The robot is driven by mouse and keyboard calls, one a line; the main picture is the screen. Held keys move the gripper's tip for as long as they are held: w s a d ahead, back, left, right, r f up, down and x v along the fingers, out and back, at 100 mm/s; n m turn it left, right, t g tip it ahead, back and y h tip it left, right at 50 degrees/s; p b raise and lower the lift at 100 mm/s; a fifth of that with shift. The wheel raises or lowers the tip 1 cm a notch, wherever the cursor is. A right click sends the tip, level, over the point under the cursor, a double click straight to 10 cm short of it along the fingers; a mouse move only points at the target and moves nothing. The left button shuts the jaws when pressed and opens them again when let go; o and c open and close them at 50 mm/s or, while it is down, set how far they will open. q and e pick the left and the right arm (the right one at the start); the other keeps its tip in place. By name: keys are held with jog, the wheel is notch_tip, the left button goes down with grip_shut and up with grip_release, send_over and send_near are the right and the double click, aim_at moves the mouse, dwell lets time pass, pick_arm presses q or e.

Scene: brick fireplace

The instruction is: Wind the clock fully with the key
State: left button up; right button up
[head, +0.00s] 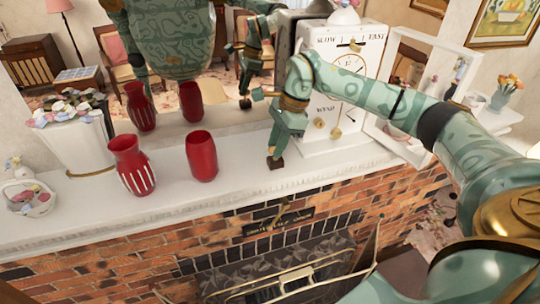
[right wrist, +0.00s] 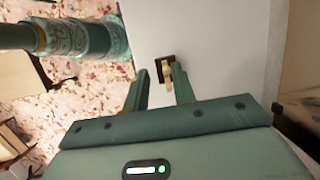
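The white clock (head: 335,45) stands on the mantel, lettered SLOW and FAST above its round dial (head: 350,85). Small brass fittings (head: 336,132) show on its lower front, and my right arm covers part of it. My right gripper (head: 276,157) points down at the mantel to the left of the clock. In the right wrist view its two fingers (right wrist: 157,80) are apart. A small brass piece, apparently the key (right wrist: 167,75), stands on a dark square base (right wrist: 171,59) at the fingertips, nearer the right finger. Contact cannot be told. My left gripper is not in view.
Two red vases (head: 134,166) (head: 202,157) stand on the mantel (head: 235,185) left of my gripper. A white planter (head: 75,145) and a small basket (head: 27,197) are farther left. A mirror behind reflects the room and me. A white frame (head: 405,148) stands right of the clock.

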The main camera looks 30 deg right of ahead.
jog(key=shift+w, duration=0.35)
jog(key=shift+p, duration=0.4)
grip_shut()
